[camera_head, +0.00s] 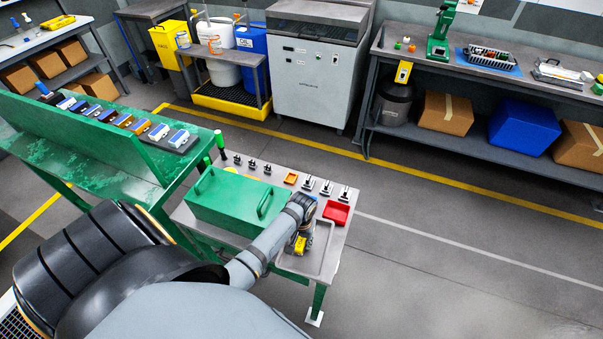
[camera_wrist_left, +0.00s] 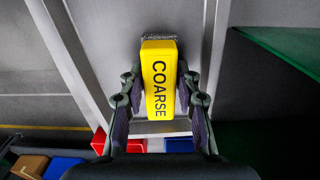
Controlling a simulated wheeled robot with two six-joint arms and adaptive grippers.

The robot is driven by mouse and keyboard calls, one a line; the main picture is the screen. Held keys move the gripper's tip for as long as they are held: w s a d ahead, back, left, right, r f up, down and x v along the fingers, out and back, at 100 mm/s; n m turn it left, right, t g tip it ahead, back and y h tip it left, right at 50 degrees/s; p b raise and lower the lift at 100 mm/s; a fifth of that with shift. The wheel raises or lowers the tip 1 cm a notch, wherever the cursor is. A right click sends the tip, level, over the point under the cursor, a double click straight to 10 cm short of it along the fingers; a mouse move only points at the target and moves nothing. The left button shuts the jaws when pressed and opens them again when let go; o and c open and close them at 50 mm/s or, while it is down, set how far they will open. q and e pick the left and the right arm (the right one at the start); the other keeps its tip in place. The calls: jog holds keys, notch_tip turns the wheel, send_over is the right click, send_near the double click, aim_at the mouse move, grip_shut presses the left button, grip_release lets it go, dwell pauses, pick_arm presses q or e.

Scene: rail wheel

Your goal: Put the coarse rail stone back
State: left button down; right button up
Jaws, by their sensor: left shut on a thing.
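The coarse rail stone (camera_wrist_left: 159,80) is a yellow block lettered COARSE, with a thin grey layer at its far end. In the wrist view it sits between the two fingers of my left gripper (camera_wrist_left: 160,92), which is shut on it. In the head view the yellow stone (camera_head: 300,245) shows small under my left gripper (camera_head: 302,236), over the shallow grey tray (camera_head: 326,262) on the small table. Whether the stone touches the tray is hard to tell. A dark rack (camera_head: 176,143) with a row of several blue, orange and white blocks lies on the green bench. My right gripper is out of view.
A green toolbox (camera_head: 225,203) stands left of my left gripper. A red tray (camera_head: 336,212) lies close by at the table's right edge. Several small metal parts (camera_head: 308,184) line the table's back. The green bench's upright panel (camera_head: 75,138) stands at the left.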

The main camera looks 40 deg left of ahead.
aim_at(302, 239)
pick_arm(q)
jog(key=shift+f, duration=0.1)
jog(key=c, duration=1)
grip_release()
jog(key=shift+o, duration=0.2)
notch_tip(302, 239, up, 12)
jog(key=b, duration=0.2)
jog(key=shift+b, duration=0.3)
